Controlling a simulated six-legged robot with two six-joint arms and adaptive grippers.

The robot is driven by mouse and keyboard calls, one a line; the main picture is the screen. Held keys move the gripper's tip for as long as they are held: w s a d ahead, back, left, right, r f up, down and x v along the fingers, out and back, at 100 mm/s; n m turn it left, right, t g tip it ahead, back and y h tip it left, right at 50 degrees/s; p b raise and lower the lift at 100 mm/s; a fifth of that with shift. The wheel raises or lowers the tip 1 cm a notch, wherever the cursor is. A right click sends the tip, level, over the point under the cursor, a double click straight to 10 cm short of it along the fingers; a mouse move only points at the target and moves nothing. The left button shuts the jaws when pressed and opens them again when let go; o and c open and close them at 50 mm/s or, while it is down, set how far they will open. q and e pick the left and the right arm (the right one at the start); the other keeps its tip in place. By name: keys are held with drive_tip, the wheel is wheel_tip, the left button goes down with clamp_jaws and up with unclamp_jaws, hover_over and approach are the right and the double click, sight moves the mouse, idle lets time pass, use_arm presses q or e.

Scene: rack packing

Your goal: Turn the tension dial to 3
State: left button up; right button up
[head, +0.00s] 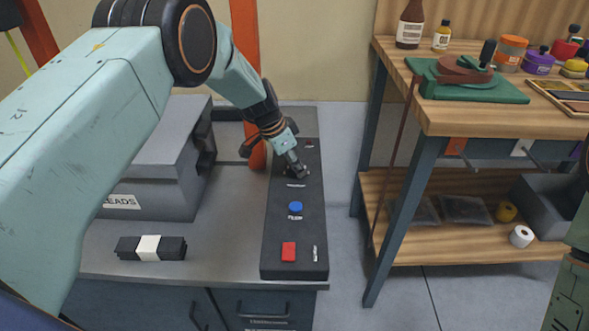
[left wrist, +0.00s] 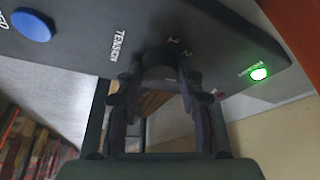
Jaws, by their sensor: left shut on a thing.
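The black control panel (head: 297,232) lies along the right edge of the grey bench. Its tension dial (left wrist: 158,60) is a dark knob, seen at the panel's edge in the left wrist view, with the label TENSION beside it and the marks 1 and 2 near it. My left gripper (head: 296,170) is at the dial, and its two fingers (left wrist: 160,88) are shut on it from both sides. The dial's pointer and the mark 3 are hidden or too dark to make out. My right gripper is out of view.
A wooden workbench (head: 465,118) stands at the right, across a floor gap.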

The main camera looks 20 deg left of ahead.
use_arm(q)
drive_tip(key=shift+m, duration=0.4)
drive_tip(key=o, duration=1.1)
drive_tip(key=shift+o, duration=0.2)
drive_tip(key=v, duration=1.2)
drive_tip(key=shift+w+f, duration=0.1)
drive_tip(key=x, duration=1.1)
drive_tip(key=shift+d+f, duration=0.15)
drive_tip(key=shift+f, duration=0.2)
